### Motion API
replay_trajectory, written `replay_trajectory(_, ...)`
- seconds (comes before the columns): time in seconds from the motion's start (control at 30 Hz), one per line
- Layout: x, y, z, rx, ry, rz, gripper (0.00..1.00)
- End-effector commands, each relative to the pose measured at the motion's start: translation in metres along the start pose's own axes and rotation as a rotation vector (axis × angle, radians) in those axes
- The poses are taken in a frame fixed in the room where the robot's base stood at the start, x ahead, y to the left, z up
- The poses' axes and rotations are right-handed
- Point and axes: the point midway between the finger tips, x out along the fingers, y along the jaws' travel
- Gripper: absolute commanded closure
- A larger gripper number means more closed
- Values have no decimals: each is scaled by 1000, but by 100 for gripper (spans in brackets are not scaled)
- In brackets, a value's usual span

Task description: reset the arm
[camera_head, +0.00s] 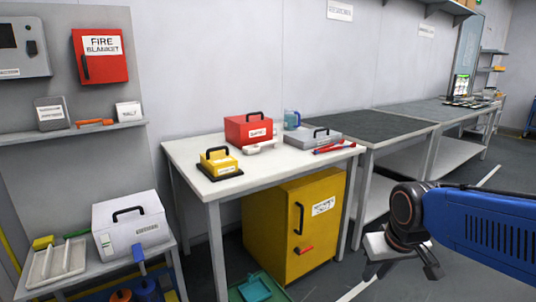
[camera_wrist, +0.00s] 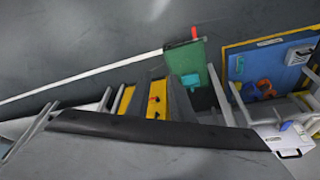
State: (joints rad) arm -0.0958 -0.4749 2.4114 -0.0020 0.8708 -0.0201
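My blue arm (camera_head: 485,228) reaches in from the right edge in the head view. My gripper (camera_head: 402,272) hangs at its end, in front of and to the right of the white table. Its two fingers look spread apart with nothing between them, so it appears open and empty. It is clear of the table and the yellow cabinet.
The white table (camera_head: 190,153) holds a red case (camera_head: 248,131), a yellow case (camera_head: 219,162) and a grey case (camera_head: 312,139). A yellow cabinet (camera_head: 290,225) stands below. A white box (camera_head: 131,225) is on the left bench. Open floor (camera_head: 465,165) shows at right.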

Motion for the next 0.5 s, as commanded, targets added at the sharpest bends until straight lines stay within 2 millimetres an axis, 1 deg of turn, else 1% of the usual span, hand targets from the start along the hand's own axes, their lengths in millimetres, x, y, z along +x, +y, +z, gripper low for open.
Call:
replay_trajectory(0.03,-7,3,11,13,13,4,80)
replay_trajectory(0.1,-14,7,27,27,23,9,80)
replay_trajectory(0.3,-31,14,69,70,55,22,80)
replay_trajectory(0.4,-35,16,86,88,67,28,80)
replay_trajectory(0.5,-38,17,98,99,74,32,80)
